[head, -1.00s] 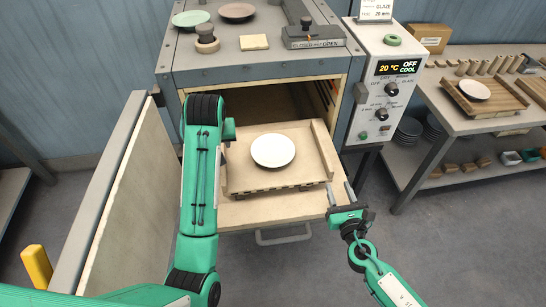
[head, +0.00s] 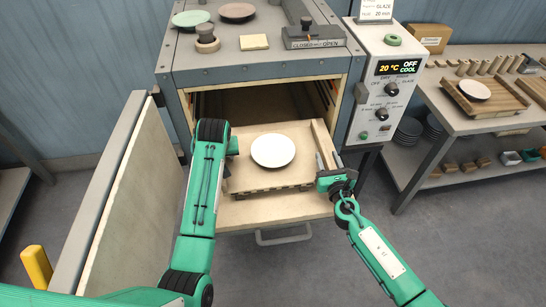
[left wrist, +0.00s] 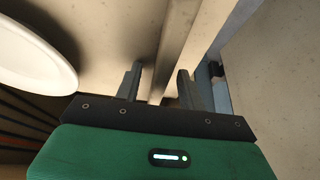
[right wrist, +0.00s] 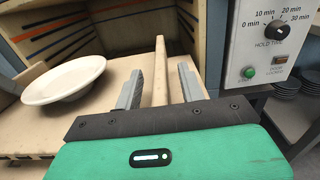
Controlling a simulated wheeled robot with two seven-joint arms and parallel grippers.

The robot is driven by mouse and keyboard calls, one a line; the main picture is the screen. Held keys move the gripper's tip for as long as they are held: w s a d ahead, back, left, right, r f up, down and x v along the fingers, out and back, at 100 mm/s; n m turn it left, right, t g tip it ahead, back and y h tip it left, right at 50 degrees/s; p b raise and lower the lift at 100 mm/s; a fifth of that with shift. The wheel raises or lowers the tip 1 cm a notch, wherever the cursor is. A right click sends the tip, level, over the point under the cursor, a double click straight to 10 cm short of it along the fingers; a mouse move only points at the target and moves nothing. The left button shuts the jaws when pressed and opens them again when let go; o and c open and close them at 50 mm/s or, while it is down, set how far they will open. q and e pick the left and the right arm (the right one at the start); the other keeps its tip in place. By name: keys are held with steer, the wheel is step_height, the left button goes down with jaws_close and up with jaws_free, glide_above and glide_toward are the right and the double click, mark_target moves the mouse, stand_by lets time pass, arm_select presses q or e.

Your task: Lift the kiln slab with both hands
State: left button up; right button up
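The kiln slab (head: 296,150) is a flat beige board with raised side rails. It lies on the pulled-out shelf (head: 275,211) in front of the kiln, with a white plate (head: 272,150) on it. My left gripper (left wrist: 158,80) is open, its fingers on either side of the slab's left rail (left wrist: 180,45), with gaps visible. In the head view my left arm largely hides it. My right gripper (head: 328,162) is open at the slab's right rail, which stands between its fingers in the right wrist view (right wrist: 160,75). The plate also shows there (right wrist: 64,80).
The kiln's open door (head: 125,200) stands left of my left arm. The control box (head: 384,95) is close to the right of the kiln opening. A bench (head: 450,115) with a wooden tray stands further right. The floor in front is clear.

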arm_select(q)
jaws_close()
arm_select(e)
jaws_close()
stand_by(0.9)
arm_select(q)
steer(key=shift+w+r, duration=0.1)
steer(key=shift+r, duration=0.1)
arm_select(e)
steer(key=shift+w+r, duration=0.1)
steer(key=shift+r, duration=0.1)
